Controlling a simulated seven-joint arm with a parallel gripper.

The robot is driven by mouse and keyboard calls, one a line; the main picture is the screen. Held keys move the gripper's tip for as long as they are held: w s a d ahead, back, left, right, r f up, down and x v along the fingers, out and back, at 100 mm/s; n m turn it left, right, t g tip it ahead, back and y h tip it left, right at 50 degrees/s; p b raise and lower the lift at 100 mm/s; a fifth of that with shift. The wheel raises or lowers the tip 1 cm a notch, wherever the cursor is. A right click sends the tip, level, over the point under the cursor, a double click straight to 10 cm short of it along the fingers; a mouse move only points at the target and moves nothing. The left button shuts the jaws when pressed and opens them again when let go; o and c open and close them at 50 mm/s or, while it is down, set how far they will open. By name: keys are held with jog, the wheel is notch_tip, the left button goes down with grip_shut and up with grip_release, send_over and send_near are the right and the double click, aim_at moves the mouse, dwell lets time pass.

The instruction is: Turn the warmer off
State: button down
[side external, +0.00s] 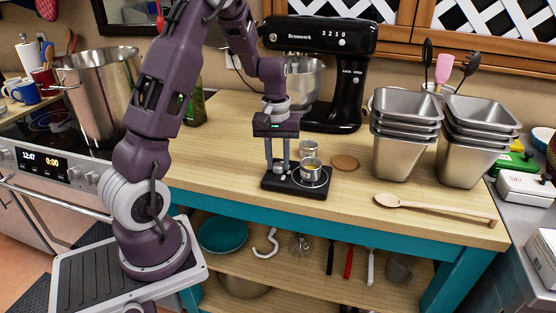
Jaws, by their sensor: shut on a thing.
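The warmer (318,190) is a flat black unit on the wooden counter, with a round plate at its right side. A small metal cup (311,169) with something yellow in it stands on the plate. My gripper (278,170) points straight down over the left part of the warmer, left of the cup. Its two fingers reach down to the warmer's top and are shut on a small part there, likely its control knob. The fingers hide most of that part, and I cannot make out its setting.
Another small metal cup (308,149) and a round brown coaster (345,162) are behind the warmer. A black stand mixer (345,85) stands at the back. Stacked metal pans (402,150) and a wooden spoon (430,207) are to the right. The counter's front left is clear.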

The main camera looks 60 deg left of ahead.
aim_at(278, 165)
dwell(0.5)
jog(key=c, duration=1.1)
grip_release()
notch_tip(278, 165, up, 7)
jog(key=shift+s+r, duration=0.1)
jog(key=shift+d+r, duration=0.1)
jog(key=s+d+r+m+t, duration=0.2)
jog(key=s+d+r+m, duration=0.25)
jog(key=d, duration=0.35)
jog(key=s+d+r+m+t, duration=0.1)
jog(key=s+d+r+m, duration=0.2)
jog(key=s+d+r, duration=0.4)
jog(key=s+d+m, duration=0.1)
jog(key=s, duration=0.1)
jog(key=s+d+m+t, duration=0.1)
jog(key=s+d, duration=0.1)
jog(key=s, duration=0.1)
jog(key=s+d+f+m+t, duration=0.1)
jog(key=s+d, duration=0.1)
jog(key=shift+s+m, duration=0.15)
jog(key=shift+m, duration=0.1)
